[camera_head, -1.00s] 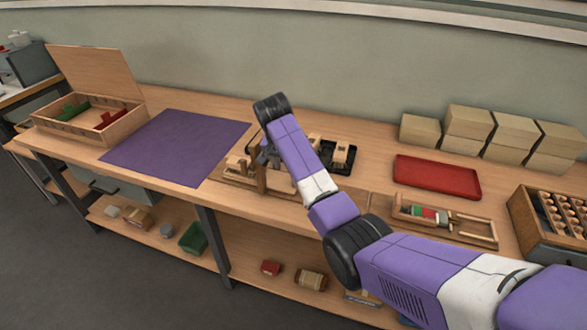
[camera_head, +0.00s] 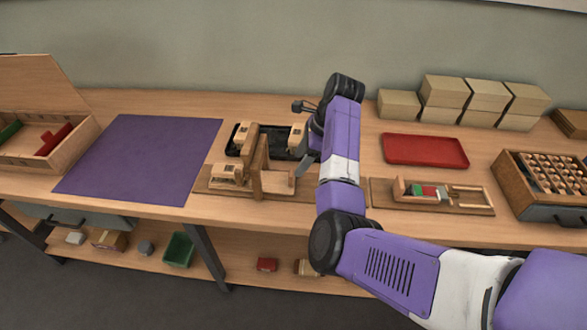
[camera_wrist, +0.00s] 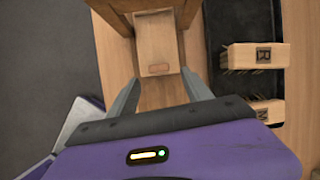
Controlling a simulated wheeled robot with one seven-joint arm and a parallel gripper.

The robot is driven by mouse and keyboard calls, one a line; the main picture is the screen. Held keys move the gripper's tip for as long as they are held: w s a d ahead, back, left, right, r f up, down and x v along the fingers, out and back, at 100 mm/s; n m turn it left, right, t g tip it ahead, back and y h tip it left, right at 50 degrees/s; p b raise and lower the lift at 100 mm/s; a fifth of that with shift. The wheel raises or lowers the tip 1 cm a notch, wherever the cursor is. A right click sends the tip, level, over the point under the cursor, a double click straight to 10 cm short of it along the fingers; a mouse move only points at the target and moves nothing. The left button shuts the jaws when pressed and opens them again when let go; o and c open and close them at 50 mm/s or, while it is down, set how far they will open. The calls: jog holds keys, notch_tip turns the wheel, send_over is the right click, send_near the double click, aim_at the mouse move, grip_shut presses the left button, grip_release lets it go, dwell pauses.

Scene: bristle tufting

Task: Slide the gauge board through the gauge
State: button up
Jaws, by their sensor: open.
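The gauge (camera_head: 258,165) is a wooden frame with uprights, standing on a wooden base on the bench. Its frame (camera_wrist: 187,12) is at the top of the wrist view. A pale wooden board, seemingly the gauge board (camera_wrist: 156,40), lies between the uprights with a small reddish mark near its close end. In the head view the pale board (camera_head: 277,183) shows right of the frame. My gripper (camera_wrist: 161,90) is open and empty, its fingers spread either side of the base just short of the board's end. In the head view my gripper (camera_head: 304,165) is right of the gauge, partly hidden by my arm.
A black tray (camera_head: 270,150) behind the gauge holds bristled wooden blocks; one block (camera_wrist: 255,56) is marked with a letter. Another block (camera_head: 228,174) sits left of the frame. A purple mat (camera_head: 145,158) lies left. A red tray (camera_head: 425,150) and wooden fixture (camera_head: 470,199) are right.

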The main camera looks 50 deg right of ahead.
aim_at(291, 175)
jog(key=shift+m, duration=0.6)
jog(key=x, duration=0.7)
jog(key=shift+a+f, duration=0.2)
jog(key=shift+f, duration=0.1)
jog(key=shift+c, duration=0.5)
grip_shut()
jog(key=shift+w, duration=0.1)
